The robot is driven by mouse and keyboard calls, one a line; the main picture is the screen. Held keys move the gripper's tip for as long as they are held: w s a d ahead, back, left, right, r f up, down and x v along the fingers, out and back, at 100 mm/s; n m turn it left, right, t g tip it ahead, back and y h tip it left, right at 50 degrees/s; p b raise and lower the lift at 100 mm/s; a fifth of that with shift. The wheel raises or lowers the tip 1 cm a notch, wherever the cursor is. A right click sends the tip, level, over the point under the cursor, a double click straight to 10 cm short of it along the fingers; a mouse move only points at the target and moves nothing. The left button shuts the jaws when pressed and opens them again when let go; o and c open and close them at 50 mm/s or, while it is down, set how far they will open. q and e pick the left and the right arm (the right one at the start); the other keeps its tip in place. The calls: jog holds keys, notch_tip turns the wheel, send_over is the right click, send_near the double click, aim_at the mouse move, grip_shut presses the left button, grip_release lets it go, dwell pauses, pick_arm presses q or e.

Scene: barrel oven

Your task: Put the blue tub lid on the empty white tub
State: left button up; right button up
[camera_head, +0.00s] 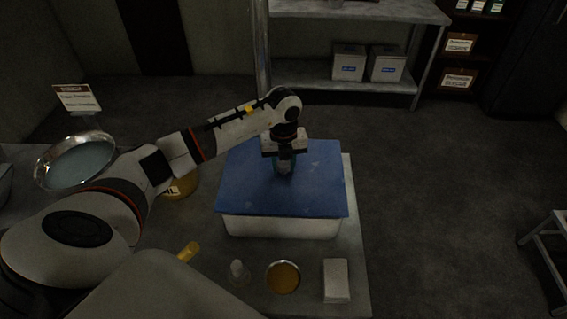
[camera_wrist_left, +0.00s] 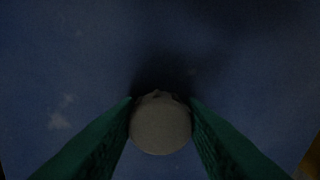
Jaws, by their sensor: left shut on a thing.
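The blue tub lid (camera_head: 245,190) lies on top of the white tub (camera_head: 270,226) on the table, covering its opening in the head view. The tub's inside is hidden. My left gripper (camera_head: 285,165) points down at the middle of the lid. In the left wrist view the green fingers of my left gripper (camera_wrist_left: 160,115) are shut on a pale round knob (camera_wrist_left: 160,128), with the blue lid (camera_wrist_left: 70,70) filling the background. Whether the lid is seated all the way round cannot be told. My right gripper is not in view.
On the table (camera_head: 352,260) stand a yellow cylinder (camera_head: 188,252), a small clear bottle (camera_head: 238,270), a round amber dish (camera_head: 283,277) and a white block (camera_head: 336,280). A metal bowl (camera_head: 78,162) and a yellow labelled container (camera_head: 181,187) are at left. Shelving (camera_head: 345,85) stands behind.

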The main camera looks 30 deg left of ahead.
pick_arm(q)
jog(key=o, duration=1.3)
jog(key=shift+c, duration=0.2)
notch_tip(320, 180, up, 12)
jog(key=b, duration=0.3)
